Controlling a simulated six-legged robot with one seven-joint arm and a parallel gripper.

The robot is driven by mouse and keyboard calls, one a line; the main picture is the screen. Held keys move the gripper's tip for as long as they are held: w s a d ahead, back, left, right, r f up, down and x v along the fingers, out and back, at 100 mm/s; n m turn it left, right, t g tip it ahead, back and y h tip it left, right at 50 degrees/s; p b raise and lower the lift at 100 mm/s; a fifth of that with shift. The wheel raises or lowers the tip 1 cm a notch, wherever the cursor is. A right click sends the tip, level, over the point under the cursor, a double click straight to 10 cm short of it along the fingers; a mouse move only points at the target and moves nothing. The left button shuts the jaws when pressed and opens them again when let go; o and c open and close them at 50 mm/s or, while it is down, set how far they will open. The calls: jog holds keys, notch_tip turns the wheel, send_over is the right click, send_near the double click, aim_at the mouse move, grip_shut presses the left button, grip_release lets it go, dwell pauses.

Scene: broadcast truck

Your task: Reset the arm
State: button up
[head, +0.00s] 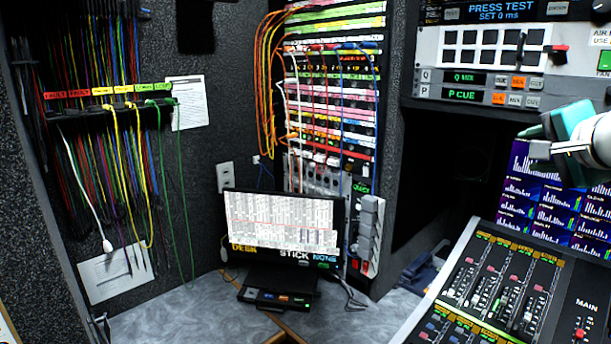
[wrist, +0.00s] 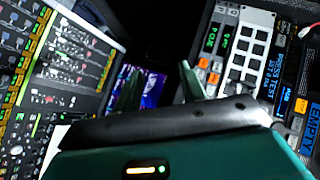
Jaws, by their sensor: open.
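My gripper (wrist: 160,82) shows in the wrist view with its two teal fingers standing apart. It is open, and nothing is seen between the fingers. In the head view the teal and white end of my arm, with my gripper (head: 538,148), is at the right edge. It is in front of the display screen (head: 520,185) and above the mixing console (head: 500,290). Most of my arm is outside the head view. In the wrist view the console (wrist: 60,75) is on the left and the button panel (wrist: 245,60) on the right.
A monitor (head: 282,222) and a small black control box (head: 275,290) sit on the grey desk (head: 170,315). A patch rack (head: 330,110) with orange, white and blue cables stands behind. Colored cables (head: 110,190) hang at the left. Open air lies between my gripper and the rack.

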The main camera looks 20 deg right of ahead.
jog(key=w+a+f+n+g+y, duration=0.1)
jog(key=a+f+n+g+y, duration=0.3)
jog(key=a+f, duration=0.65)
jog(key=w+a+f+n+y, duration=0.15)
jog(key=a+f+n, duration=0.5)
jog(key=a, duration=0.65)
jog(key=s+a+f+n+g, duration=0.1)
jog(key=s+a+f+n, duration=0.2)
jog(key=f, duration=0.4)
jog(key=s+a+f+n+g, duration=0.2)
jog(key=s+a+f+n, duration=0.2)
jog(key=a+f, duration=0.3)
jog(key=shift+s+a+f+g+h, duration=0.35)
jog(key=shift+s+a, duration=0.15)
jog(key=shift+a, duration=0.3)
jog(key=shift+r, duration=0.1)
jog(key=shift+c, duration=0.5)
jog(key=shift+d, duration=0.15)
